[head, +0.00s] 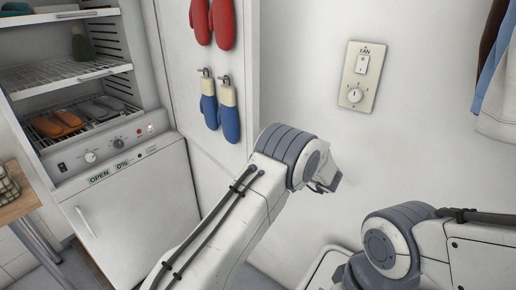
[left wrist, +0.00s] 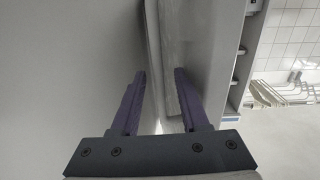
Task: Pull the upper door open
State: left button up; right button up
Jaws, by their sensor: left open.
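The upper door (head: 175,80) of the white cabinet (head: 140,185) stands open to the right, its inner face towards me. Red mittens (head: 213,20) and blue mittens (head: 220,108) hang on it. My left arm reaches up in front of the door's lower part. My left gripper (head: 326,185) is mostly hidden behind its wrist in the head view, right of the door's free edge. In the left wrist view its two purple fingers (left wrist: 160,74) are apart, with a pale upright panel edge (left wrist: 170,50) between them; contact cannot be told. My right gripper is out of view.
The open upper compartment holds wire racks (head: 65,75) with orange and grey slippers. The lower door (head: 140,220) is shut. A fan switch plate (head: 362,75) is on the wall, and clothes (head: 497,80) hang at right. A wooden table (head: 20,205) stands at left.

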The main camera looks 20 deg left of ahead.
pick_arm(q)
jog(key=b+v, duration=0.1)
jog(key=v, duration=0.9)
jog(key=shift+d, duration=0.2)
